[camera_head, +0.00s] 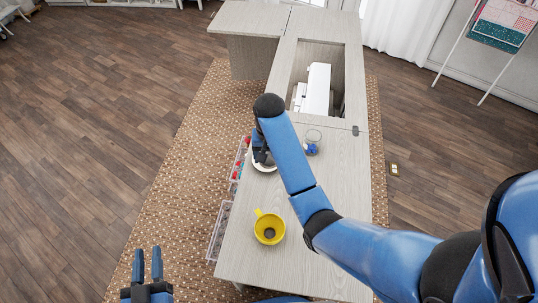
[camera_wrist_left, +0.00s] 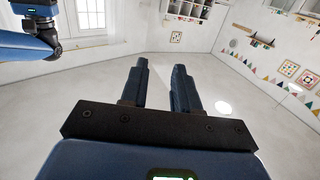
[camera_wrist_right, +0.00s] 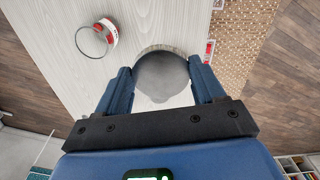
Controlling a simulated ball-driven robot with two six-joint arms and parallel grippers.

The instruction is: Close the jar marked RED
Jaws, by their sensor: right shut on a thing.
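A glass jar (camera_wrist_right: 97,37) with a red and white band stands on the table, at the upper left of the right wrist view. In the head view the jar (camera_head: 313,136) is right of my right gripper, with something blue at its near side; its marking is too small to read. My right gripper (camera_head: 262,158) is shut on a grey round thing (camera_wrist_right: 161,78), perhaps a lid, above the tabletop. A pale rim shows around or behind it. My left gripper (camera_head: 147,264) is open and empty, off the table's left side; its fingers (camera_wrist_left: 160,85) stand apart.
A yellow cup (camera_head: 269,228) stands on the table (camera_head: 245,255) nearer me. A white sewing machine (camera_head: 317,90) sits in the far opening. Clear bins with coloured items (camera_head: 238,165) line the left edge. My right arm crosses above the table's right side.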

